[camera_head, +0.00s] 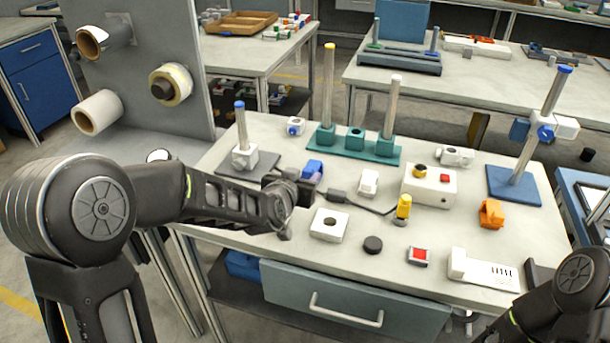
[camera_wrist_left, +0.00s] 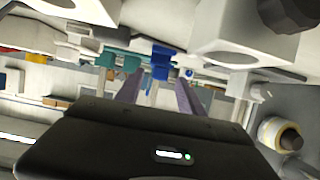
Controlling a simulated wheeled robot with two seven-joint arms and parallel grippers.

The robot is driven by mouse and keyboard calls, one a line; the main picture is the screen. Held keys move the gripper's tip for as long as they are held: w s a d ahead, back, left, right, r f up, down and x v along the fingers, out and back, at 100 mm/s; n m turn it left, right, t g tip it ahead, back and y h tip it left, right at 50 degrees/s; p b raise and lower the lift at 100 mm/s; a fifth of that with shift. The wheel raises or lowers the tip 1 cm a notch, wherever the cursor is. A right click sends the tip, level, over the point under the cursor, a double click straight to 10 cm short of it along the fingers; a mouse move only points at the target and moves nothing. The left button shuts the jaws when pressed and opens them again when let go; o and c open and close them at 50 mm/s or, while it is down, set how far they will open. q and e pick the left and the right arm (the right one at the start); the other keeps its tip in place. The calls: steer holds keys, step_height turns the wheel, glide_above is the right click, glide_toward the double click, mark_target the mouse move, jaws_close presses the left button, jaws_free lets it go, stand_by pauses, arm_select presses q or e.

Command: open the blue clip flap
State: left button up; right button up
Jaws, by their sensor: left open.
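The blue clip flap (camera_head: 313,167) shows in the head view just beyond my left gripper, near the left part of the bench. My left gripper (camera_head: 312,183) is close to it, and its arm hides part of the surroundings. In the left wrist view the blue flap (camera_wrist_left: 162,58) lies ahead between the two open fingers (camera_wrist_left: 158,88). The fingers look empty. I cannot tell whether a fingertip touches the flap. My right arm shows only in part at the lower right, with its gripper out of view.
A teal post stand (camera_head: 355,145) stands behind, and a grey post stand (camera_head: 244,158) stands to the left. A white block (camera_head: 369,183), a square holed block (camera_head: 329,225) and a yellow-topped plug (camera_head: 403,207) lie to the right. The front right holds a red button (camera_head: 418,256).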

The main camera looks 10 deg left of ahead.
arm_select(q)
steer(key=shift+x, duration=0.9)
steer(key=shift+c, duration=0.5)
jaws_close()
